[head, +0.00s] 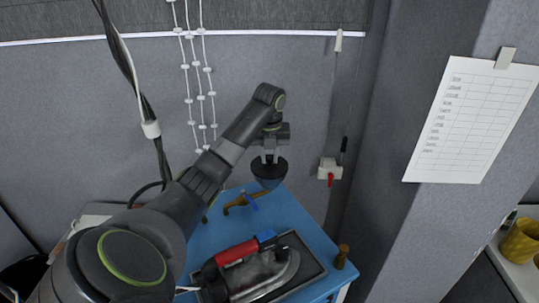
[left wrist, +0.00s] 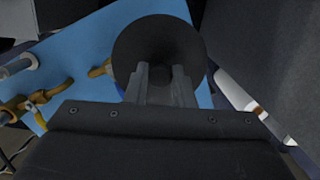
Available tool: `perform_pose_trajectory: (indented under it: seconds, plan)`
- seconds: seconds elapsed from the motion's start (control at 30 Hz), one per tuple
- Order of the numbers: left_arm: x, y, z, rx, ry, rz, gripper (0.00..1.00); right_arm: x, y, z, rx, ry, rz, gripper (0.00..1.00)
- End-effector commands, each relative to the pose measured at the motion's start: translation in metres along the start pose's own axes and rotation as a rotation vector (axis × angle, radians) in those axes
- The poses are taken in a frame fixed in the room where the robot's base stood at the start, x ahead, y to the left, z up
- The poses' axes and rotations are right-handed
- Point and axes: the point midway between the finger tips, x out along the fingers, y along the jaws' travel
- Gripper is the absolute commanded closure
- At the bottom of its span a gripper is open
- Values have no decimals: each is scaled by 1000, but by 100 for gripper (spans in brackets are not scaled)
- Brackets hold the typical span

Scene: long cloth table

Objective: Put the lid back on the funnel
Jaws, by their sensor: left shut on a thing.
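My left gripper (head: 270,154) is shut on a dark round lid (head: 268,169), holding it from above over the far end of the blue table. In the left wrist view the lid (left wrist: 158,45) is a wide dark disc, with the gripper fingers (left wrist: 160,78) meeting at its middle. A small blue-grey shape shows just under the lid in the head view. I cannot tell whether it is the funnel or whether the lid touches it. The lid hides most of what is below. My right gripper is not in view.
The blue table (head: 292,212) carries a brass pipe fitting (head: 235,204) beside the lid. Nearer stands a grey iron-like object (head: 262,270) with a red handle on a dark tray. A brass knob (head: 342,257) stands at the right edge. A grey wall is close behind.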

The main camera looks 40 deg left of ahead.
Motion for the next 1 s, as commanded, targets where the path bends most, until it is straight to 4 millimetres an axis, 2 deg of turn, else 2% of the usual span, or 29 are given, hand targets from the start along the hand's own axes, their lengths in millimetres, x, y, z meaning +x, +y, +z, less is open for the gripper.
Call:
perform_pose_trajectory:
  seconds: [0.83, 0.87, 1.0]
  plan:
    - [2, 0, 0, 0, 0, 0, 100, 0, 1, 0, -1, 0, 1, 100]
    - [2, 0, 0, 0, 0, 0, 77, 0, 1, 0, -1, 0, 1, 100]
    - [2, 0, 0, 0, 0, 0, 58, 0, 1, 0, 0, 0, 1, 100]
